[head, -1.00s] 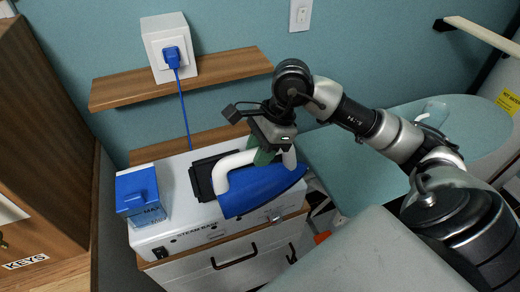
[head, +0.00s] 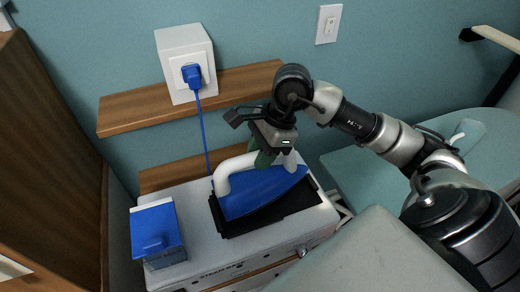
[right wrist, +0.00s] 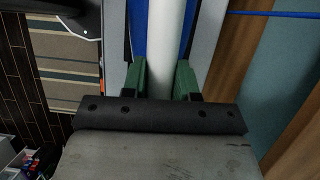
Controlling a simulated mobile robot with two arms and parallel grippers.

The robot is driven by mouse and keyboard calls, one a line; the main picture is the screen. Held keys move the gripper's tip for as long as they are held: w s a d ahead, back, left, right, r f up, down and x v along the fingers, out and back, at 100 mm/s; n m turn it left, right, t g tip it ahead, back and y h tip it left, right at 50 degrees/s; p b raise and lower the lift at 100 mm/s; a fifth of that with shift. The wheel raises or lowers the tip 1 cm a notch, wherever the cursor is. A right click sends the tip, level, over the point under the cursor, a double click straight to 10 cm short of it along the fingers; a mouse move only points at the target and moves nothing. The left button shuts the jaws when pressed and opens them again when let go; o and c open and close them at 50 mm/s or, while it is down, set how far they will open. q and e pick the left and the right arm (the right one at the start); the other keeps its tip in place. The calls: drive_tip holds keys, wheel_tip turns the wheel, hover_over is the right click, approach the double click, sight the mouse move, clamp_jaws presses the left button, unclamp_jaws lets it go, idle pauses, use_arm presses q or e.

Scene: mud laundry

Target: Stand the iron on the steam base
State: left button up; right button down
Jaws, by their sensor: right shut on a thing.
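The iron has a blue body (head: 262,194) and a white handle (head: 225,172). My right gripper (head: 272,156) is shut on the handle from above; in the right wrist view, its green fingers (right wrist: 163,78) flank the white handle (right wrist: 165,40). The steam base (head: 199,240) is a white box with a black rest pad (head: 304,202) on top. The iron is over this pad, sole down and roughly level, its tip to the right. I cannot tell whether the sole touches the pad. My left gripper is not in view.
A blue-topped box (head: 155,226) stands at the left of the base. A blue cord (head: 205,130) hangs from a plug (head: 192,76) in a white wall box, past a wooden shelf (head: 130,112). A pale ironing board (head: 352,183) lies to the right. A wooden cabinet (head: 45,150) is at left.

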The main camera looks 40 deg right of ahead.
sight(255, 179)
wheel_tip(255, 179, down, 3)
drive_tip(key=shift+w+f+b, duration=0.15)
drive_tip(key=shift+f+b, duration=0.05)
drive_tip(key=shift+b, duration=0.85)
drive_tip(key=shift+f+b, duration=0.65)
drive_tip(key=shift+b, duration=0.1)
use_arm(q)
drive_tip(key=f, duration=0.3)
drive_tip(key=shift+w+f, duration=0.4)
use_arm(e)
drive_tip(key=c, duration=0.8)
unclamp_jaws()
drive_tip(key=shift+a, duration=0.1)
drive_tip(key=shift+f, duration=0.2)
drive_tip(key=b+v, duration=0.1)
drive_tip(key=v, duration=1)
drive_tip(key=shift+a+b, duration=0.1)
drive_tip(key=shift+b, duration=0.3)
use_arm(q)
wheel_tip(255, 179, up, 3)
drive_tip(key=p, duration=0.5)
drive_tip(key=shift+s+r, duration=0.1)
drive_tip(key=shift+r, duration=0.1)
use_arm(e)
wheel_tip(255, 179, up, 7)
drive_tip(key=shift+r, duration=0.1)
